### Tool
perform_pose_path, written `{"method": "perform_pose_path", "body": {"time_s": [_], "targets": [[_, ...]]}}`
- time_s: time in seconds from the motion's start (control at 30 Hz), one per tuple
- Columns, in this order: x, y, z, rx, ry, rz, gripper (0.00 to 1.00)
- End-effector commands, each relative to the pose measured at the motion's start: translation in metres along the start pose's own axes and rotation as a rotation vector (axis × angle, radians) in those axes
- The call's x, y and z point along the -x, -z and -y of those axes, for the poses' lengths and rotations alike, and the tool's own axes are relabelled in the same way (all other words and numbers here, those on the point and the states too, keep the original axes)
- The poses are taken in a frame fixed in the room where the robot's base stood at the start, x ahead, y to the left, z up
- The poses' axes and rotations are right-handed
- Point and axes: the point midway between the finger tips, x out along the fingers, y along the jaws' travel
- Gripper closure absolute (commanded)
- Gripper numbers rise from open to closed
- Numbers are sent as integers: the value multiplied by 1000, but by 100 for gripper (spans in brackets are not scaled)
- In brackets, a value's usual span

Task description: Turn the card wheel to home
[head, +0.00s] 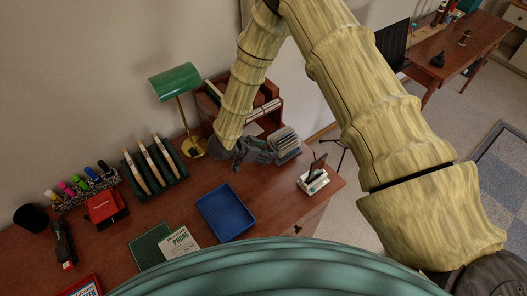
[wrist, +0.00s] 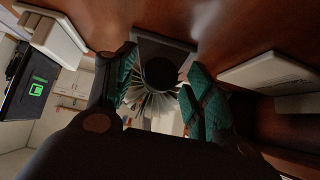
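The card wheel (head: 285,139), a rotary file with a fan of pale cards on a dark base, stands on the desk near its back right part. In the wrist view its cards (wrist: 152,104) fan out behind a round dark knob (wrist: 160,73). My gripper (head: 270,150) is beside the wheel on its left, low over the desk. In the wrist view my gripper (wrist: 163,68) is open, with its teal-padded fingers on either side of the knob. I cannot tell whether either finger touches it. The wheel's turn position is not readable.
A green lamp (head: 176,82) and a wooden shelf organizer (head: 272,92) stand behind my gripper. A small stand with a dark screen (head: 313,180) is to the right, near the desk edge.

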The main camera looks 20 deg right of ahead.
Motion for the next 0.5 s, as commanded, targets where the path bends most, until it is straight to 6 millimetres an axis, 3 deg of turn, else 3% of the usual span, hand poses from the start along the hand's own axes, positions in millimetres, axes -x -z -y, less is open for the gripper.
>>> {"method": "perform_pose_path", "body": {"time_s": [0.03,0.23,0.5], "targets": [[0,0,0,0,0,0,57],[0,0,0,0,0,0,93],[1,1,1,28,-30,-3,93]]}}
